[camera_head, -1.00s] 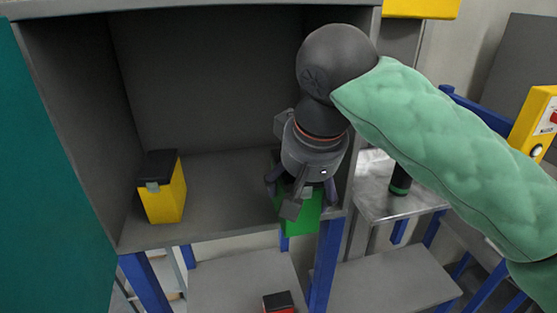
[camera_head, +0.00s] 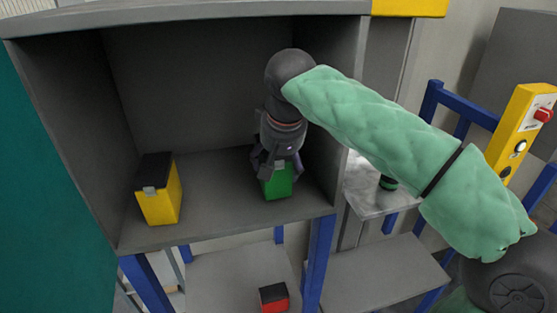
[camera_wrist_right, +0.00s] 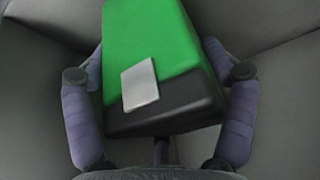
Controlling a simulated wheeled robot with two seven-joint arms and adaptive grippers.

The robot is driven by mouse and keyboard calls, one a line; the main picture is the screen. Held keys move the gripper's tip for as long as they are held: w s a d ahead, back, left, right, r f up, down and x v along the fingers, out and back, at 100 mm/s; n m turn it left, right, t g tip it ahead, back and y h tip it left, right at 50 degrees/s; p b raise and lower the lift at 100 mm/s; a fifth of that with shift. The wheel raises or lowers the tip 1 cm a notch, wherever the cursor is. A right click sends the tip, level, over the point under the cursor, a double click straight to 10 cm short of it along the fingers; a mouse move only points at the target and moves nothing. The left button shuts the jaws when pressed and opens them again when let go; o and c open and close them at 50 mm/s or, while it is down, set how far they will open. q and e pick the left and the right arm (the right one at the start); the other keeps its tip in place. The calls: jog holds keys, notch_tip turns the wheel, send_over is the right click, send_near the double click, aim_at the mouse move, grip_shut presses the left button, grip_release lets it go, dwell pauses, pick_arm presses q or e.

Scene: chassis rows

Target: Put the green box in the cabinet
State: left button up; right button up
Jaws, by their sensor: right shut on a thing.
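The green box (camera_head: 278,182) is inside the open grey cabinet (camera_head: 215,227), on the right side of its compartment. My right gripper (camera_head: 276,168) reaches in from the right and is shut on the box from above. In the right wrist view the green box (camera_wrist_right: 155,45), with a dark end and a pale label, lies between the two fingers of the gripper (camera_wrist_right: 160,95). Whether the box's underside touches the cabinet floor is hard to tell. My left gripper does not show.
A yellow box (camera_head: 160,195) with a black top stands on the left of the cabinet floor. A red and black box (camera_head: 273,298) is on a lower shelf. The cabinet's right wall (camera_head: 343,110) is close to my right arm. The floor between the boxes is clear.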

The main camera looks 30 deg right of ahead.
jog(key=shift+w+f, duration=0.15)
jog(key=shift+f, duration=0.1)
jog(key=shift+f, duration=0.1)
jog(key=o, duration=1.4)
jog(key=shift+c, duration=0.2)
jog(key=shift+r, duration=0.3)
jog(key=v, duration=0.4)
jog(key=shift+r, duration=0.1)
jog(key=s+a+b, duration=0.3)
jog(key=s, duration=0.9)
jog(key=shift+a+r, duration=0.15)
jog(key=shift+a, duration=0.15)
